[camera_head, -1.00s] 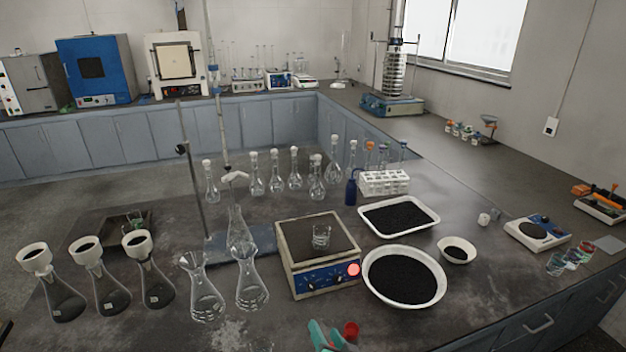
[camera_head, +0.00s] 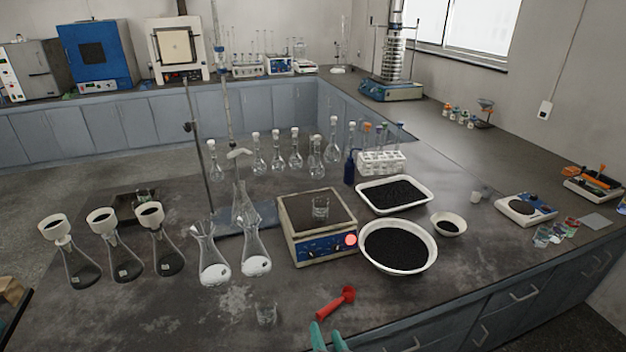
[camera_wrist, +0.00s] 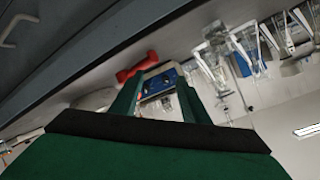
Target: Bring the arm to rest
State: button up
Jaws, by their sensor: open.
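My gripper (camera_head: 328,338) shows its two teal fingertips at the bottom edge of the head view, near the front edge of the bench. They are spread apart with nothing between them. In the wrist view my gripper (camera_wrist: 157,97) shows green fingers, spread, with a dark band at their base. The rest of my arm is out of the head view. A red scoop-like tool (camera_head: 335,302) lies on the bench just beyond the fingertips, apart from them. It also shows in the wrist view (camera_wrist: 137,66).
The sieve shaker (camera_head: 391,89) stands on the back bench. Drawer handles (camera_head: 404,346) line the bench front.

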jog(key=s+f+h, duration=0.1)
jog(key=s+f, duration=0.2)
jog(key=s, duration=0.3)
jog(key=s+f+n+h, duration=0.1)
jog(key=s+f, duration=0.1)
jog(key=s, duration=0.4)
jog(key=s+f+h, duration=0.1)
jog(key=s+f, duration=0.2)
jog(key=s, duration=0.3)
jog(key=s+a+r+n+t, duration=0.1)
jog(key=s+r, duration=0.2)
jog(key=s, duration=0.5)
jog(key=s+a+r+n+t, duration=0.1)
jog(key=s+a+r+n, duration=0.1)
jog(key=s, duration=0.6)
jog(key=shift+s+a+r, duration=0.25)
jog(key=shift+s+r, duration=0.05)
jog(key=shift+r, duration=0.55)
